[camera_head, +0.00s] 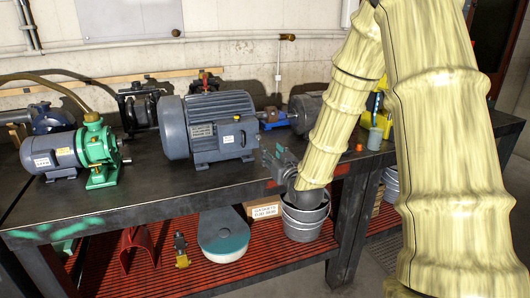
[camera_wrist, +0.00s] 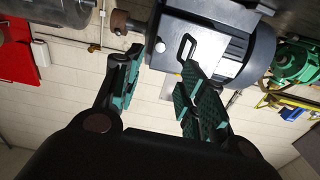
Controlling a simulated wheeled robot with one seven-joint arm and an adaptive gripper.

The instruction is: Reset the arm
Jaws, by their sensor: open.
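My arm, in a cream sleeve, reaches down from the upper right in the head view. My gripper (camera_head: 268,160) is small there, at the table's front edge, right of a large grey motor (camera_head: 215,130) with white tags. In the wrist view my gripper (camera_wrist: 160,92) is open, its two teal-padded fingers apart with nothing between them. The grey motor (camera_wrist: 235,50) appears upside down beyond the fingers; I cannot tell whether the right finger touches it.
A green pump with a small grey motor (camera_head: 65,160) stands at the table's left. Another grey motor (camera_head: 305,110) is behind my arm. Metal buckets (camera_head: 303,222), a teal-topped round tub (camera_head: 223,240) and a cardboard box (camera_head: 263,212) sit on the red lower shelf. The dark tabletop's front left (camera_head: 130,203) is clear.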

